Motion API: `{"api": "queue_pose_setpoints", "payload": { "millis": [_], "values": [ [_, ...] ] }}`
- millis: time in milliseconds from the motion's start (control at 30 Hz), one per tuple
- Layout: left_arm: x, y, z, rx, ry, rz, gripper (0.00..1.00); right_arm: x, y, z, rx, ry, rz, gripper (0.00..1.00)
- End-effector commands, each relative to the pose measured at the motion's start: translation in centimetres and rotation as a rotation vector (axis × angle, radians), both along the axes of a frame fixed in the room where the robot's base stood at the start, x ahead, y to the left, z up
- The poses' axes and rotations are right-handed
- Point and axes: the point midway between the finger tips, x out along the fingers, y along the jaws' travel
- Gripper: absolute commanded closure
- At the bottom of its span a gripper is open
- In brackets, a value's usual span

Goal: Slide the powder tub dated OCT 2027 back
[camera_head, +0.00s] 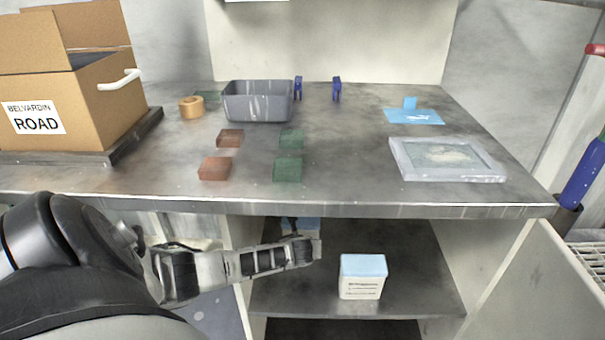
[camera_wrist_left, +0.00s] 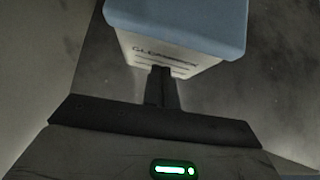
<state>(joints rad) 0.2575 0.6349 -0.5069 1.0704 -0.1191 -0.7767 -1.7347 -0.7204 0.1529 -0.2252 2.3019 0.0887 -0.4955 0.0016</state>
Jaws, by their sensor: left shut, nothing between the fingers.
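One powder tub (camera_head: 362,278), white with a light blue lid, stands upright on the shelf under the bench, right of my left gripper (camera_head: 290,225) in the head view. Another blue lid (camera_head: 308,224) shows farther back, mostly hidden by my gripper and the bench edge. In the left wrist view, a white tub (camera_wrist_left: 165,55) with a blue lid is just ahead of the shut, empty fingers (camera_wrist_left: 161,70). The fingertips overlap its lower front face; I cannot tell whether they touch. No date is readable on any tub. My right gripper is out of view.
The bench top (camera_head: 350,207) overhangs the shelf (camera_head: 280,298), with a side panel (camera_head: 505,245) at right. The shelf is bare around the front tub. On top are a grey bin (camera_head: 258,108), coloured blocks, a framed tray (camera_head: 446,175) and a cardboard box (camera_head: 95,95).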

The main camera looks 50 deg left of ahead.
Motion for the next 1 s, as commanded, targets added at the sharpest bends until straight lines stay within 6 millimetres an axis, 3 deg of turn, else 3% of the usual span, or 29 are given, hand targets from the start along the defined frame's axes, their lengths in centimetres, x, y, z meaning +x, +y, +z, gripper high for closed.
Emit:
{"api": "queue_pose_setpoints", "payload": {
  "millis": [167,333,400,700,1000],
  "values": [
    [-0.5,-0.9,0.2,-0.002,0.003,-0.002,1.0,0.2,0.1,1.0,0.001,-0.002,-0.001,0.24],
    [-2.1,-3.1,0.6,-0.002,0.005,-0.002,1.0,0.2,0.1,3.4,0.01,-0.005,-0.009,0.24],
    [-2.9,-3.9,2.0,-0.001,0.001,-0.004,1.0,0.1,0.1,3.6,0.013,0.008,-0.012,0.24],
    [-5.9,-7.0,6.0,0.0,0.0,-0.003,1.0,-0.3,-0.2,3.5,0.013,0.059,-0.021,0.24],
    [-6.9,-7.9,7.1,0.0,0.001,-0.001,1.0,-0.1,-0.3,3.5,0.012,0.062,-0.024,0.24]
  ]
}}
